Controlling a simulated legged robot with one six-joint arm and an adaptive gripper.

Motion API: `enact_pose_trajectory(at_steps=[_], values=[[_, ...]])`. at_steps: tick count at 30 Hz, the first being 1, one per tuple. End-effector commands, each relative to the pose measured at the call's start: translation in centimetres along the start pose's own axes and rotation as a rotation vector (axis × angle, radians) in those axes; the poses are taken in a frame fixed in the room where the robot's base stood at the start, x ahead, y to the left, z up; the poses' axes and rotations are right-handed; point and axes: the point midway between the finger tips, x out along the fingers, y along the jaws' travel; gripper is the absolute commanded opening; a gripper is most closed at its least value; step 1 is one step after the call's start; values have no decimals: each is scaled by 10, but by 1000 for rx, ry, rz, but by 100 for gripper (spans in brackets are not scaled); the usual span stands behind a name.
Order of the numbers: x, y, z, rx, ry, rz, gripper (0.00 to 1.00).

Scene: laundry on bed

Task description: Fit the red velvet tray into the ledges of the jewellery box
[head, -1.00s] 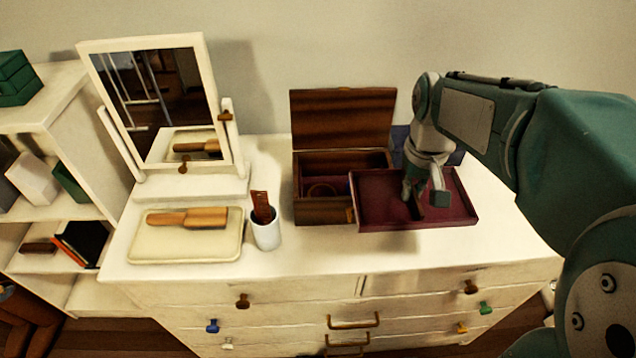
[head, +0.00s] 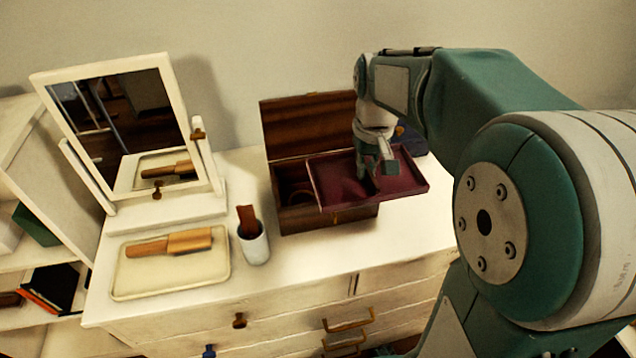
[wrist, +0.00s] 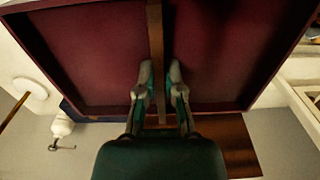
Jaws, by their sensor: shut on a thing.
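The red velvet tray (head: 405,178) is a shallow dark-red tray, held in the air over the right part of the jewellery box and beyond its right side. My gripper (head: 367,172) is shut on the tray's middle divider, which shows as a wooden strip between the fingers in the wrist view (wrist: 155,40). The tray looks slightly tilted in the head view. The wooden jewellery box (head: 330,218) stands on the dresser with its lid open at the back.
A mirror (head: 120,130) on a stand, a cream tray (head: 130,283) with a wooden brush (head: 170,243), and a white cup (head: 254,245) stand left of the box. A dark blue item (head: 412,140) sits behind the tray. The dresser top in front is clear.

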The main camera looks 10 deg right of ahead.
Motion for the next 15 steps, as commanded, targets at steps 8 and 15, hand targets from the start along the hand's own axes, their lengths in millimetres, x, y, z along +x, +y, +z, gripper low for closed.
enact_pose_trajectory(at_steps=[8, 15], values=[[28, -32, -54, -5, -4, 4, 0], [65, -48, -87, -4, -5, 3, 0]])
